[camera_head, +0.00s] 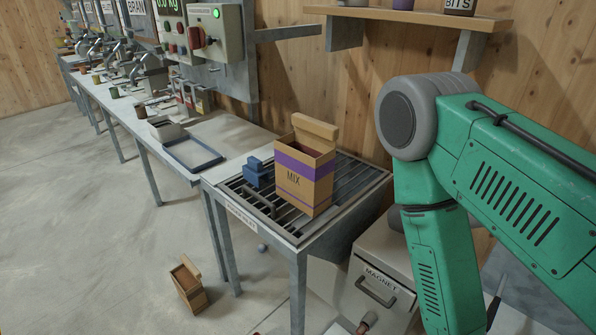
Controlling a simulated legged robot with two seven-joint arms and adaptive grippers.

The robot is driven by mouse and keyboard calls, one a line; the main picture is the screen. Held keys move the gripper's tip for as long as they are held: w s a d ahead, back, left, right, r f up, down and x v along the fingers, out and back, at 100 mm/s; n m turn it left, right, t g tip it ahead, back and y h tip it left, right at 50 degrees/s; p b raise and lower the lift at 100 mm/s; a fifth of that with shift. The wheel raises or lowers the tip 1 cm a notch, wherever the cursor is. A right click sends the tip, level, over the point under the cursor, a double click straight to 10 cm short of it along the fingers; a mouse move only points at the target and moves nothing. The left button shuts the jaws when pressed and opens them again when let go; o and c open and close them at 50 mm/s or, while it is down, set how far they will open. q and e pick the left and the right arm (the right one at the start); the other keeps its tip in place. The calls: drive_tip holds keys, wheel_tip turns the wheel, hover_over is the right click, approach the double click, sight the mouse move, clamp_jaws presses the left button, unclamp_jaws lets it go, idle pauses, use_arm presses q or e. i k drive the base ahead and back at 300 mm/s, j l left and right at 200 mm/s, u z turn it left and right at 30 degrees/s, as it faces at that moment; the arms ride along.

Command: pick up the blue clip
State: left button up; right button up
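A blue object that looks like the blue clip (257,172) sits on the slatted metal grate (349,187), just left of an open cardboard box marked MIX (303,178) with purple bands. It looks stepped, with a narrower top. I cannot tell whether it touches the box. My green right arm fills the right side of the view and bends downward, ending below the bottom edge. Its gripper is out of view. My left arm and gripper are not in view.
A blue-rimmed tray (193,152) lies on the bench left of the grate. A grey MAGNET drawer unit (378,268) stands right of the grate table. A small open carton (188,286) is on the floor. A wooden shelf (420,15) is above. The floor at left is clear.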

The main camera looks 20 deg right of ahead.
sight(255, 170)
drive_tip(key=z, duration=2.1)
drive_tip(key=k+j+z, duration=0.1)
drive_tip(key=j+z, duration=0.15)
drive_tip(key=j, duration=0.2)
drive_tip(key=k+j+z, duration=0.25)
drive_tip(key=j, duration=0.15)
drive_tip(key=k+j+z, duration=0.1)
drive_tip(key=j+z, duration=0.15)
drive_tip(key=j, duration=0.15)
drive_tip(key=k+j+z, duration=0.25)
drive_tip(key=i+j, duration=0.05)
drive_tip(key=j, duration=0.1)
